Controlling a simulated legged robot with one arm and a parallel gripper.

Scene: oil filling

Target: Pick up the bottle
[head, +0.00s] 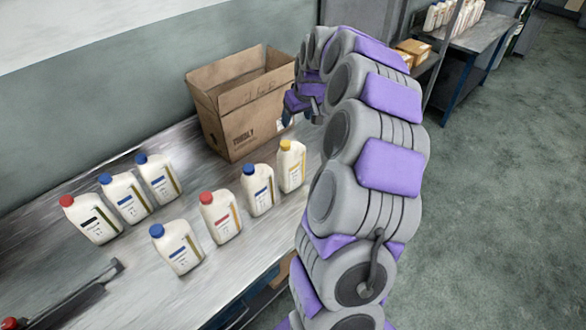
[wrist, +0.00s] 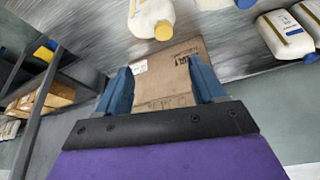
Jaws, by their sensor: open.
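Several white bottles stand on the metal table in the head view. The nearest row has a blue-capped bottle (head: 177,248), a red-capped bottle (head: 220,218), another blue-capped bottle (head: 258,190) and a yellow-capped bottle (head: 291,167). Behind them are a red-capped bottle (head: 91,220) and two blue-capped ones (head: 126,198) (head: 158,179). My gripper (head: 302,112) is above the table's right end, by the cardboard box. In the wrist view my gripper (wrist: 162,82) has its blue fingers apart with nothing held.
An open cardboard box (head: 238,110) stands on the table (head: 120,270) against the wall; it also shows between the fingers in the wrist view (wrist: 170,75). A dark metal bar (head: 75,295) lies at the table's near left. Shelving with boxes (head: 412,50) is at the back. The floor at right is clear.

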